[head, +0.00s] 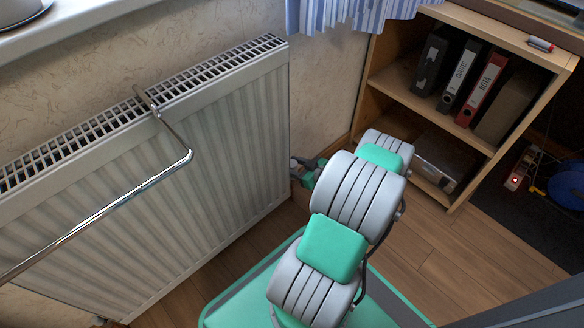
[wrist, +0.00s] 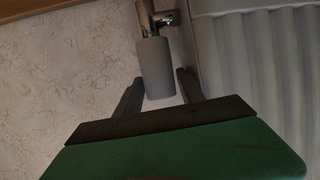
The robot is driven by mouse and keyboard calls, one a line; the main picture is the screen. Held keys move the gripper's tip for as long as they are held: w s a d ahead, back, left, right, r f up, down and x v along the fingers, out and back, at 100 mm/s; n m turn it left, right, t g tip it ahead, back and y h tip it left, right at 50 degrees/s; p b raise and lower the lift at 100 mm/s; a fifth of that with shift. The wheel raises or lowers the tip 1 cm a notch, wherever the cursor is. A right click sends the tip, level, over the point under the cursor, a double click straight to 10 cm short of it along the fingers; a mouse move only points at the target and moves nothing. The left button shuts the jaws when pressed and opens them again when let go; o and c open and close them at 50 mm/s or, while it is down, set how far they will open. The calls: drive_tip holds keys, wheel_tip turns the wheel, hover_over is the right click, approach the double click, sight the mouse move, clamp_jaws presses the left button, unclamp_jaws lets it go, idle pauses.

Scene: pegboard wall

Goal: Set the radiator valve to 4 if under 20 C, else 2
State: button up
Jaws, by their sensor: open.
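The white radiator (head: 240,120) stands against the wall in the head view, and its ribbed face shows at the right of the wrist view (wrist: 260,60). The valve head, a plain grey cylinder (wrist: 155,65), sits on a shiny metal pipe fitting (wrist: 160,18) beside the radiator. My gripper (wrist: 158,78) is open, with one dark finger on each side of the valve head. I cannot tell whether either finger touches it. No scale marks or numbers are readable on the valve. In the head view my gripper (head: 304,171) is small and partly hidden by my arm at the radiator's right end. No thermometer is visible.
A chrome rail (head: 120,203) juts out in front of the radiator. A red-lit power strip (head: 518,170) and blue reel (head: 568,185) lie on the dark mat.

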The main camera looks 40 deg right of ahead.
clamp_jaws()
drive_tip(key=shift+r+m+h+p, duration=0.2)
drive_tip(key=shift+m+h+p, duration=0.3)
drive_tip(key=shift+h+p, duration=0.15)
drive_tip(key=shift+f+m+h, duration=0.15)
drive_tip(key=shift+m+h, duration=0.15)
drive_tip(key=shift+h, duration=0.05)
unclamp_jaws()
